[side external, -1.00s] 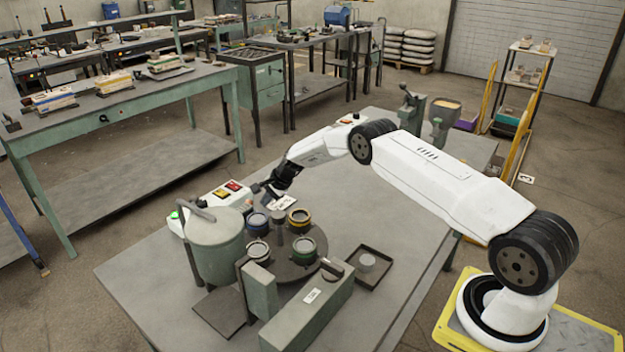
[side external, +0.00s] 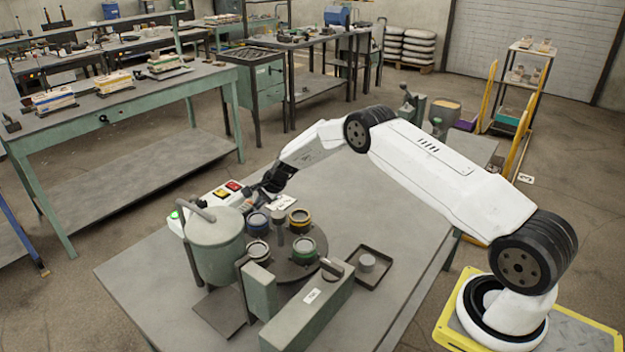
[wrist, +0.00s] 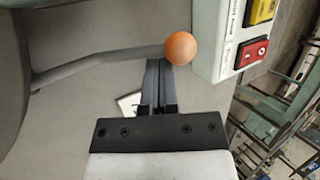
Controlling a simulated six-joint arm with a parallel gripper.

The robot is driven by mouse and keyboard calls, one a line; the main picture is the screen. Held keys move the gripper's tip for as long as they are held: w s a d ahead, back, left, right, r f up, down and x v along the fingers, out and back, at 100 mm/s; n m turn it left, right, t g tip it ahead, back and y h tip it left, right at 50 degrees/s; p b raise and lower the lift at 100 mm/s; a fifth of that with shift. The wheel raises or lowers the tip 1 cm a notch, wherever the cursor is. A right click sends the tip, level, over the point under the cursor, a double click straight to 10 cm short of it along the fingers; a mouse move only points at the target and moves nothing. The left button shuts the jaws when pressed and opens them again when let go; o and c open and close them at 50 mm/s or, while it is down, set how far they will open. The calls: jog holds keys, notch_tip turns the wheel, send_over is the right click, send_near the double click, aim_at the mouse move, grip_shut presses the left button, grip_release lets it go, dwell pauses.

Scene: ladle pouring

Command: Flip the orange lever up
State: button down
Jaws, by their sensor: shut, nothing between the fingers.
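The orange lever's round knob (wrist: 181,47) shows in the wrist view, just ahead of my fingertips and slightly right. A grey bar runs left from behind it; I cannot tell whether it is the lever's shaft. My gripper (wrist: 160,63) is shut and empty, its two dark fingers pressed together. The fingertips look very close to the knob; I cannot tell whether they touch. In the side view my gripper (side external: 256,196) is low beside the white control box (side external: 218,196), behind the round turntable. The knob is small and hard to make out there.
The control box carries a yellow button (wrist: 262,11) and a red button (wrist: 251,53), right of the knob. A large grey-green pot (side external: 214,245) stands close by. A turntable (side external: 285,268) with several cups and a small tray (side external: 372,282) are nearer the front.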

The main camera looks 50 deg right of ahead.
dwell(0.4)
jog(key=shift+s+r, duration=0.25)
jog(key=shift+r, duration=0.45)
jog(key=shift+s+r, duration=0.25)
jog(key=shift+r, duration=0.45)
jog(key=shift+s+r, duration=0.3)
jog(key=shift+r, duration=0.3)
jog(key=shift+r, duration=0.6)
jog(key=shift+w+r, duration=0.15)
jog(key=shift+r, duration=0.05)
jog(key=shift+w+d+f, duration=0.3)
jog(key=shift+d+f, duration=0.25)
jog(key=shift+d, duration=0.3)
jog(key=shift+w+d+f, duration=0.3)
jog(key=shift+d+f, duration=0.2)
jog(key=shift+d, duration=0.35)
jog(key=s+d+r, duration=0.2)
jog(key=s+r, duration=0.4)
jog(key=s, duration=0.1)
jog(key=shift+s+d+r, duration=0.15)
jog(key=shift+d+r, duration=0.05)
jog(key=shift+d, duration=0.05)
